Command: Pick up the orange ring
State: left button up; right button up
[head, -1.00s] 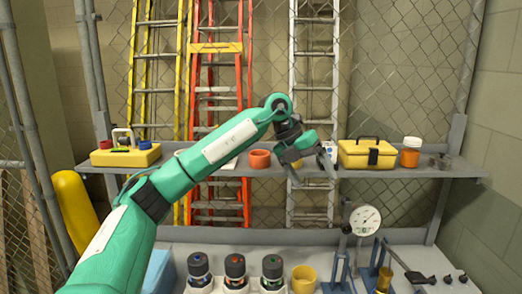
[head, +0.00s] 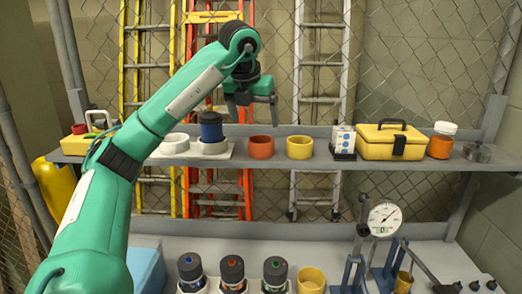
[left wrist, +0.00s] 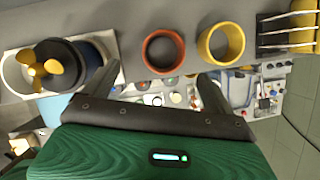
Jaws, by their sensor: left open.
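The orange ring (head: 261,147) stands on the grey shelf (head: 375,167), just left of a yellow ring (head: 299,147). My left gripper (head: 252,112) is open and empty above the orange ring, slightly to its left, with a visible gap between them. In the left wrist view the orange ring (left wrist: 163,50) shows its open hole beyond the two spread fingers (left wrist: 160,88), roughly midway between them. The yellow ring (left wrist: 221,43) lies close beside it there. My right gripper is not in view.
A dark-blue-bodied thruster (head: 211,130) stands on a white holder left of the orange ring. A small white-and-blue box (head: 343,141), yellow toolbox (head: 392,141) and orange jar (head: 441,139) stand to the right. A dial gauge (head: 384,219) and several thrusters are on the bench below.

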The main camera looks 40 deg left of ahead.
aim_at(261, 141)
pick_arm(q)
jog(key=shift+x, duration=1.15)
jog(key=shift+w+a+f, duration=0.1)
jog(key=shift+w+f, duration=0.1)
jog(key=shift+f, duration=0.25)
jog(key=shift+w+f+p, duration=0.15)
jog(key=shift+f+p, duration=0.15)
jog(key=shift+f, duration=0.1)
jog(key=shift+w+f+p, duration=0.15)
jog(key=shift+f+p, duration=0.2)
jog(key=p+x, duration=0.1)
jog(key=x, duration=0.2)
jog(key=shift+w+f+p, duration=0.2)
jog(key=shift+w+p, duration=0.05)
jog(key=shift+p, duration=0.05)
jog(key=shift+w+f, duration=0.1)
jog(key=shift+f, duration=0.35)
jog(key=shift+c, duration=0.2)
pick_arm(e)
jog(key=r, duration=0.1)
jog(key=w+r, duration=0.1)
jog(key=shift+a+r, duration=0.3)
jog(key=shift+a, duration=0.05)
pick_arm(q)
jog(key=c, duration=1)
